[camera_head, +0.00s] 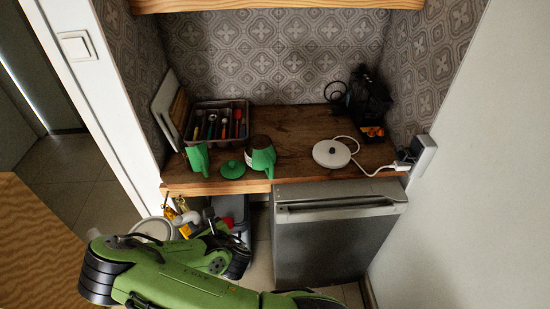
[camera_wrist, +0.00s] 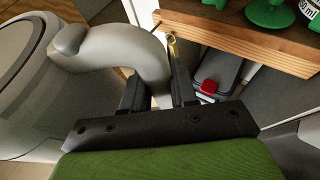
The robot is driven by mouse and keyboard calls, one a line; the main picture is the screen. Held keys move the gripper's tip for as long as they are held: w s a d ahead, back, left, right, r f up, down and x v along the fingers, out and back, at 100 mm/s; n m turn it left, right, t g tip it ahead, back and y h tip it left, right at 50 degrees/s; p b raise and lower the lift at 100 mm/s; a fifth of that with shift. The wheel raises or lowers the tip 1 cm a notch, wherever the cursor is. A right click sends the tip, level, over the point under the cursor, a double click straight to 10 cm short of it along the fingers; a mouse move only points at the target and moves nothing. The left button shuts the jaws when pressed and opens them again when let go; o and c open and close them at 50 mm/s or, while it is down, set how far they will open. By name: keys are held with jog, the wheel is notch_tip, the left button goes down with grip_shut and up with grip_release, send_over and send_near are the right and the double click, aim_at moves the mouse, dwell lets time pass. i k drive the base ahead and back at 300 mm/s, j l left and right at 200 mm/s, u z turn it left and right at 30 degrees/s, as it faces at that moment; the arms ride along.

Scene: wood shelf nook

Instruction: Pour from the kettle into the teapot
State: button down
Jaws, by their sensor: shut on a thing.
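My gripper (camera_wrist: 160,88) is shut on the handle of a pale grey kettle (camera_wrist: 28,85). The handle curves between the two dark fingers. In the head view the kettle (camera_head: 150,229) is partly hidden by my arm, in front of the wooden shelf's left part and apart from it. Its exact tilt and contents cannot be told. In the wrist view the lid (camera_wrist: 269,14) is at the top right.
The wooden shelf (camera_head: 300,175) has a green jug (camera_head: 198,159), a utensil tray (camera_head: 217,122), a white corded kettle base (camera_head: 331,153) and a black machine (camera_head: 369,95). A steel appliance (camera_head: 330,240) stands below. Walls bound both sides. Small items lie under the shelf's left.

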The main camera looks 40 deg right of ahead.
aim_at(260, 152)
jog(key=i+z, duration=0.1)
jog(key=z, duration=0.3)
jog(key=j+z, duration=0.1)
jog(key=z, duration=0.35)
jog(key=i+j+z, duration=0.15)
jog(key=z, duration=0.25)
jog(key=k, duration=0.55)
jog(key=u, duration=2.1)
jog(key=l, duration=0.1)
